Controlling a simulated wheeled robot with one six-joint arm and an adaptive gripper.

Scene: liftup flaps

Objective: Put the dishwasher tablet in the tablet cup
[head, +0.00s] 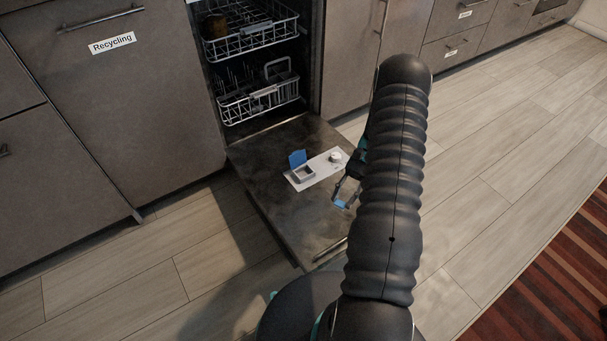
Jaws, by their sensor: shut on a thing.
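The tablet cup (304,173) is a small square well in a pale dispenser panel (317,170) on the inner face of the lowered dishwasher door. Its blue lid (297,158) stands open at the cup's far side. My gripper (343,203) is over the door, to the right of the cup and nearer to me, apart from it. It is shut on a small pale-blue thing at its fingertips, which I take to be the dishwasher tablet. The tablet is tiny here and its shape is unclear. My arm hides part of the gripper.
The dishwasher door (270,200) lies open and flat. A round white cap (335,157) sits on the panel right of the cup. The lower rack (258,100) and upper rack (250,40) are behind. Cabinets stand on both sides; floor (130,290) is clear at left.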

